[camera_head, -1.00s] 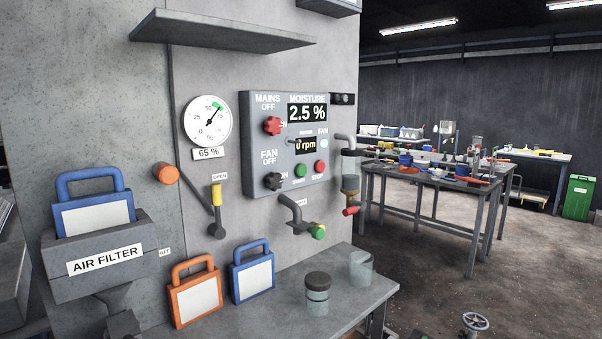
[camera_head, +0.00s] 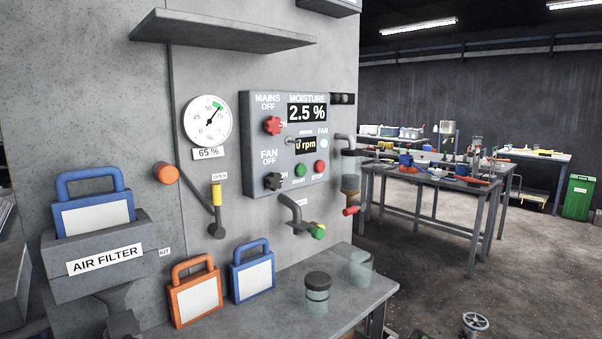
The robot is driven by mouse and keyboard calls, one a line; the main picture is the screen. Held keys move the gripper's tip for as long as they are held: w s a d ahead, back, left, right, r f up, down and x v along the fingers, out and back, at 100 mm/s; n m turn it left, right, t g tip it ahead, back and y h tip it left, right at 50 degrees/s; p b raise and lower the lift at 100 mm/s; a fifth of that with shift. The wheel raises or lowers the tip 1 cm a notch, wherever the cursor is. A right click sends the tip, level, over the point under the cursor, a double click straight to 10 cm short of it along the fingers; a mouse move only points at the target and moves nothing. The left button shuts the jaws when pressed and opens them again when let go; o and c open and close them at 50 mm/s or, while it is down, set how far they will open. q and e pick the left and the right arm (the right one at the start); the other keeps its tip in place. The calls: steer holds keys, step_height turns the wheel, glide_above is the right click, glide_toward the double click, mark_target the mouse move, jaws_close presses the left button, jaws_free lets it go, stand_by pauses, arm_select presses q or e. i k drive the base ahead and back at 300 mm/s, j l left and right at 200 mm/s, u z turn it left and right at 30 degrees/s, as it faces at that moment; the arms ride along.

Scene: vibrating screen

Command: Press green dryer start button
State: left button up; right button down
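The green start button (camera_head: 299,170) is on the lower part of the grey control panel (camera_head: 256,147), with the red stop button (camera_head: 320,166) to its right. A red mains knob (camera_head: 272,126) by the label MAINS OFF and a black fan knob (camera_head: 272,181) by FAN OFF are on the panel's left side. The moisture display (camera_head: 307,112) reads 2.5 %, and a smaller display (camera_head: 306,146) reads 0 rpm. Neither of my grippers is in view.
Below the panel, a grey bench (camera_head: 345,300) holds an orange-framed filter (camera_head: 195,295), a blue-framed filter (camera_head: 252,277) and jars (camera_head: 317,293). A green-tipped valve (camera_head: 318,232) sticks out above it. A shelf (camera_head: 225,30) overhangs the panel.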

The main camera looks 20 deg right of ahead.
mark_target(300, 169)
steer(key=i+j, duration=0.15)
steer(key=j, duration=0.2)
steer(key=i+j, duration=0.2)
steer(key=j, duration=0.15)
steer(key=i+j, duration=0.15)
steer(key=j, duration=0.2)
